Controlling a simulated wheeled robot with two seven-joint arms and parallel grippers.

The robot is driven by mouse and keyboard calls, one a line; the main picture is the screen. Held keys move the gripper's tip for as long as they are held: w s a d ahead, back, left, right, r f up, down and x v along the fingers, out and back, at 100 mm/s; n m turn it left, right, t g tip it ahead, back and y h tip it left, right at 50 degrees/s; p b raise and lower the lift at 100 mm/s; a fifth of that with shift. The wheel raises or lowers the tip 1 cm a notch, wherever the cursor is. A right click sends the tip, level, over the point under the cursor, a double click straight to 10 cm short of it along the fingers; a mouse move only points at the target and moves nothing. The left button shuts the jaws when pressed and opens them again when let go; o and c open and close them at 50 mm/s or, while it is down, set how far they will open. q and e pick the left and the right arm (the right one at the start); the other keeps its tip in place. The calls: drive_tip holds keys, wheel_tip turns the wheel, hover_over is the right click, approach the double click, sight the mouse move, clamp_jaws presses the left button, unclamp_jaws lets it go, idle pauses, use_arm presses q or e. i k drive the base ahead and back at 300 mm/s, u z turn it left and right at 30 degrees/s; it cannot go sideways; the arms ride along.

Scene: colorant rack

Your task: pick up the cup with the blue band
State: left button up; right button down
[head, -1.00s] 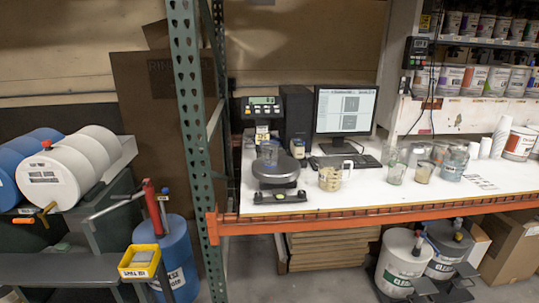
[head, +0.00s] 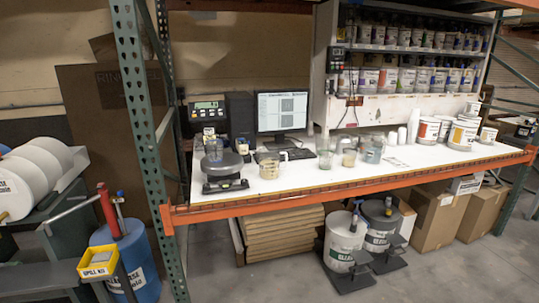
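Several clear cups stand on the white workbench (head: 300,183). One cup (head: 214,150) is on the round dark scale (head: 222,165) at the left. A handled jug with tan contents (head: 269,167) is right of the scale. A group farther right has a clear cup (head: 325,160), a cup with pale contents (head: 348,158) and a cup with a bluish lower part (head: 372,154). At this size I cannot tell for sure which cup carries a blue band. Neither of my grippers is in view.
An orange beam (head: 330,195) edges the bench, with a green post (head: 150,150) at its left. A monitor (head: 283,112) stands behind the cups. Shelves of cans are above right. Buckets (head: 345,240) and boxes are below. Grey floor is open in front.

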sight(214, 146)
drive_tip(key=z, duration=0.45)
drive_tip(key=i, duration=0.35)
drive_tip(key=z, duration=0.85)
drive_tip(key=i, duration=0.8)
drive_tip(key=z, duration=0.3)
